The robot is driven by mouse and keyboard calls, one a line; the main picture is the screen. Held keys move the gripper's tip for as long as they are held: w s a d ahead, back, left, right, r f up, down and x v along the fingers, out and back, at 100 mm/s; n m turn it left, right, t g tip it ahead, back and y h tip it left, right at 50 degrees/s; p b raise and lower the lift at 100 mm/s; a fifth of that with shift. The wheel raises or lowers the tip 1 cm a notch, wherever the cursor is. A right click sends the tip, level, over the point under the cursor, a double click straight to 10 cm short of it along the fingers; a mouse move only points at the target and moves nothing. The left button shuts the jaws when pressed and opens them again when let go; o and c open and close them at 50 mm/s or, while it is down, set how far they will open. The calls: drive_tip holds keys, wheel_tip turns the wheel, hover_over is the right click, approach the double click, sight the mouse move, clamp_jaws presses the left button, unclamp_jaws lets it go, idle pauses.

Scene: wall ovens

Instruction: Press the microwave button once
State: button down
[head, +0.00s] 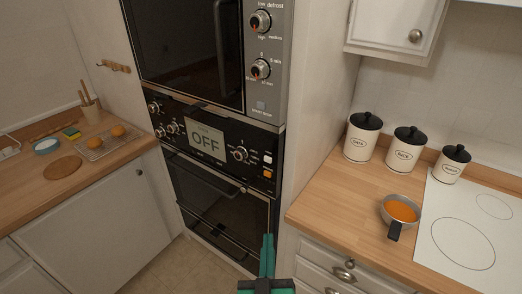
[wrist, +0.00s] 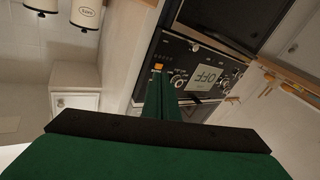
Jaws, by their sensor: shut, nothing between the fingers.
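The microwave (head: 190,45) is the upper built-in unit, with a dark glass door and a grey control panel (head: 272,85) on its right. The panel holds two round knobs and, below them, a small square button (head: 261,105) with a label too small to read surely. My gripper (head: 268,238) is shut and empty, pointing up, low in front of the lower oven's right edge and well below the button. In the wrist view the green fingers (wrist: 160,80) overlap the oven panel near an orange button (wrist: 157,67). I cannot make out the microwave button there.
The oven below has a display (head: 206,142) reading OFF, knobs, and white and orange buttons (head: 267,173). A wooden counter (head: 325,205) on the right holds canisters (head: 363,137), a pan (head: 401,210) and a hob (head: 460,240). Another counter stands left. The air before the ovens looks clear.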

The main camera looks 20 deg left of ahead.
sight(261, 105)
drive_tip(key=w+a+r+n+y, duration=0.1)
drive_tip(key=w+a+r, duration=0.2)
drive_tip(key=r, duration=0.6)
drive_tip(key=w+a+r+n+y, duration=0.2)
drive_tip(key=w+a+r, duration=0.1)
drive_tip(key=r, duration=0.6)
drive_tip(key=w+a+r+n+t+y, duration=0.1)
drive_tip(key=a+r, duration=0.4)
drive_tip(key=r, duration=0.5)
drive_tip(key=shift+w+a+n, duration=0.2)
drive_tip(key=shift+w+n, duration=0.4)
drive_tip(key=shift+w, duration=0.5)
drive_tip(key=shift+w+d, duration=0.5)
drive_tip(key=shift+w, duration=0.85)
drive_tip(key=shift+w+d, duration=0.5)
drive_tip(key=shift+w, duration=0.85)
drive_tip(key=shift+w+d, duration=0.5)
drive_tip(key=shift+w, duration=0.85)
drive_tip(key=shift+w, duration=0.15)
drive_tip(key=shift+d, duration=0.15)
